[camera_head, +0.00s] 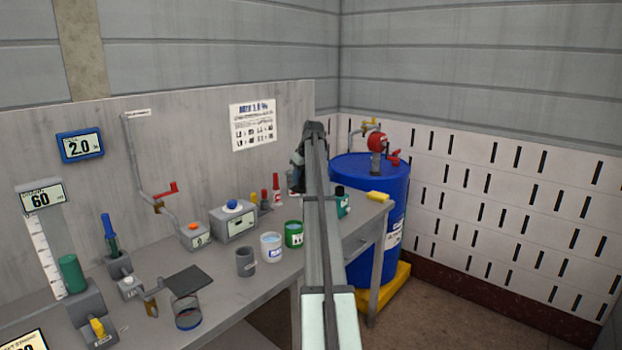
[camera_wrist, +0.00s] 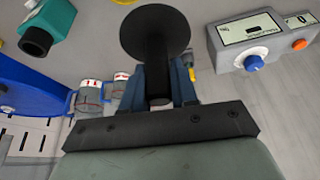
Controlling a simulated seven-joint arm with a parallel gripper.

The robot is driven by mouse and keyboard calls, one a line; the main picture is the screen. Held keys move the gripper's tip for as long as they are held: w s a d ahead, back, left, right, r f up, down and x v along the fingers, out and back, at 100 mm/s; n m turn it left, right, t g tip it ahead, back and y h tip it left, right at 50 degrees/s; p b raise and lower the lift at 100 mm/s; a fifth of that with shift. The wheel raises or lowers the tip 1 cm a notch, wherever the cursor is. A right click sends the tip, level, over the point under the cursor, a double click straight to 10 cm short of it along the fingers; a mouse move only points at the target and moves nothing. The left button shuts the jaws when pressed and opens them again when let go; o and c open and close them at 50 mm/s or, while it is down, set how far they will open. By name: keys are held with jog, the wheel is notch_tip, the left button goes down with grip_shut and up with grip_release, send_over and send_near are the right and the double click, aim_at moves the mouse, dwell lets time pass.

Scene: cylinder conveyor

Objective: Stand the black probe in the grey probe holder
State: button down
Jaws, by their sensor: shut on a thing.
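The black probe (camera_wrist: 156,38) has a wide round disc at one end and a shaft running between the blue fingers of my gripper (camera_wrist: 160,88) in the wrist view. My gripper is shut on the shaft and holds the probe. In the head view my gripper (camera_head: 297,172) is over the far right part of the bench, mostly hidden behind my arm, and the probe cannot be made out clearly. A grey open-topped cup (camera_head: 246,262), which looks like the probe holder, stands on the bench left of my gripper, apart from it. I cannot make it out in the wrist view.
A white cup (camera_head: 271,247) and a green cup (camera_head: 294,234) stand right of the grey cup. Behind is a box with a blue knob (camera_head: 232,205). A teal bottle (camera_head: 342,204) and yellow block (camera_head: 378,197) are at the right end, beside a blue drum (camera_head: 390,210).

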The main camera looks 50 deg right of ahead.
jog(key=w+a+r+n, duration=0.1)
jog(key=w+a+r, duration=0.15)
jog(key=a, duration=0.85)
jog(key=w+a+r+n, duration=0.1)
jog(key=w+a+r, duration=0.15)
jog(key=a, duration=0.85)
jog(key=s+a+f+m, duration=0.2)
jog(key=s+a, duration=0.6)
jog(key=a, duration=0.1)
jog(key=shift+s+f+m, duration=0.2)
jog(key=shift+f+m, duration=0.05)
jog(key=shift+m, duration=0.05)
jog(key=shift+f, duration=0.2)
jog(key=shift+f, duration=2.1)
jog(key=shift+f, duration=0.25)
